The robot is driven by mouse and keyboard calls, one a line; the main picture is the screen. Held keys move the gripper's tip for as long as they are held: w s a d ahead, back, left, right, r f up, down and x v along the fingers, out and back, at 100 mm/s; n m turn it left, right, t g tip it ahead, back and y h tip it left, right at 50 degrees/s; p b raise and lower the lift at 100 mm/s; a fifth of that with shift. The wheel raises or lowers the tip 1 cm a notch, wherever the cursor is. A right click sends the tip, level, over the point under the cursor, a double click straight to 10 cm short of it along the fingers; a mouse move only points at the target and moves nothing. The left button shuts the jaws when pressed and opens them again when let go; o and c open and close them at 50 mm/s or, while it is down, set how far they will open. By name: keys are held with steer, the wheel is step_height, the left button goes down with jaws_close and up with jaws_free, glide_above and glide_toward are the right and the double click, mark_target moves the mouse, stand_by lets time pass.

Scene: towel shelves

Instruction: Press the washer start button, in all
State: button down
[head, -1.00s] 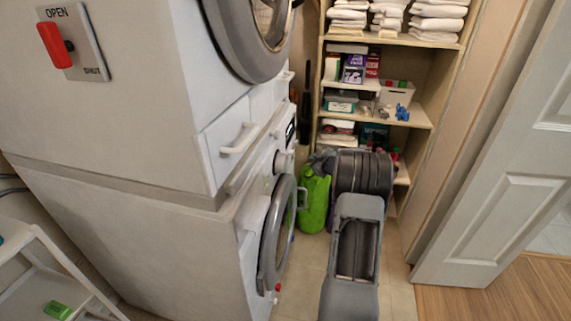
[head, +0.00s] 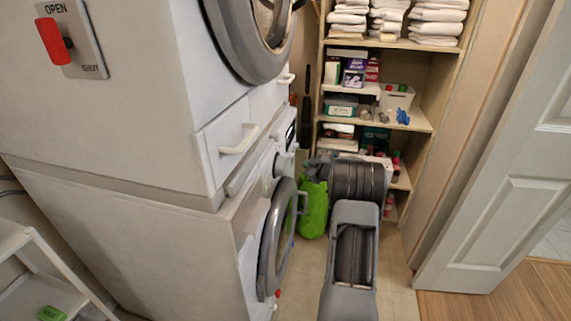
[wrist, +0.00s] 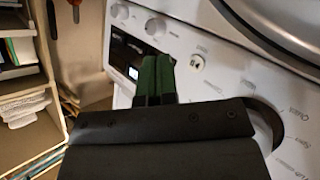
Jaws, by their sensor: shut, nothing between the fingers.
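The white washer (head: 145,240) stands at the left in the head view, below a second white machine, with its round door (head: 277,238) facing right. In the wrist view its control panel (wrist: 225,72) shows knobs, a dark display (wrist: 130,58) and a small round button with a dark mark (wrist: 197,62). My gripper (wrist: 157,62) is shut and empty, its green-and-dark fingertips in front of the panel, between the display and that button. I cannot tell whether the fingertips touch the panel. My gripper's fingers are hidden in the head view.
A shelf (head: 420,120) with towels and boxes stands at the back. A white door (head: 500,170) is open at the right. A red lever (head: 54,40) is on the upper machine. Floor at the front right is clear.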

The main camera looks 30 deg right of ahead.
steer(key=shift+w+a, duration=1.8)
steer(key=shift+a, duration=0.1)
steer(key=shift+w+a, duration=0.15)
stand_by(0.8)
steer(key=shift+w+a, duration=0.2)
